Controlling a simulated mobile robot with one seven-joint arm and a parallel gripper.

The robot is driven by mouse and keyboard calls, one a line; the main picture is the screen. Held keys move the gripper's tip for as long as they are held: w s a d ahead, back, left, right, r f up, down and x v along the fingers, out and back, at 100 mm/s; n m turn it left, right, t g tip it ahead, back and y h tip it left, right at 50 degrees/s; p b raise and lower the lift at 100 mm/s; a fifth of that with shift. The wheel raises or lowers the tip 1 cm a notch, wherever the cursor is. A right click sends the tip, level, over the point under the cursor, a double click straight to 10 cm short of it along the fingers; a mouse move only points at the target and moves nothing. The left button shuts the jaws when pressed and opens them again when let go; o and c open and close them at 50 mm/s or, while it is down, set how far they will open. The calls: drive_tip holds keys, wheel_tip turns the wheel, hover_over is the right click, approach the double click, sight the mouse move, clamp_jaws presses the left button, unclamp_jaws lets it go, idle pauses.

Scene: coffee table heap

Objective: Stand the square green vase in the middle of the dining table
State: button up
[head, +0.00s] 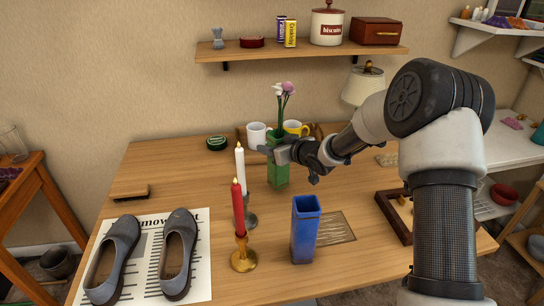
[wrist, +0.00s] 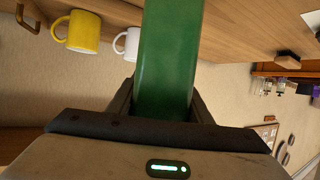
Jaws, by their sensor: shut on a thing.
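The square green vase (head: 279,173) is upright over the back middle of the wooden table (head: 340,187), with a pink and a white flower in it. My gripper (head: 273,149) is shut on its upper part, reaching in from the right. I cannot tell whether its base touches the table. In the wrist view the green vase (wrist: 168,60) fills the space between the jaws of my gripper (wrist: 163,110). Which table is the dining table is not clear from these views.
A white mug (head: 256,135) and a yellow mug (head: 293,127) stand just behind the vase. A white candle (head: 240,170), a red candle (head: 239,208) and a blue vase (head: 304,232) stand in front. Shoes (head: 178,253) lie on newspaper at left; a wooden tray (head: 391,218) is at right.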

drive_tip(key=shift+f, duration=1.15)
drive_tip(key=shift+f, duration=0.25)
drive_tip(key=o, duration=1.3)
drive_tip(key=v, duration=0.4)
drive_tip(key=p+v, duration=0.1)
drive_tip(key=v, duration=0.7)
drive_tip(key=shift+r+p, duration=0.35)
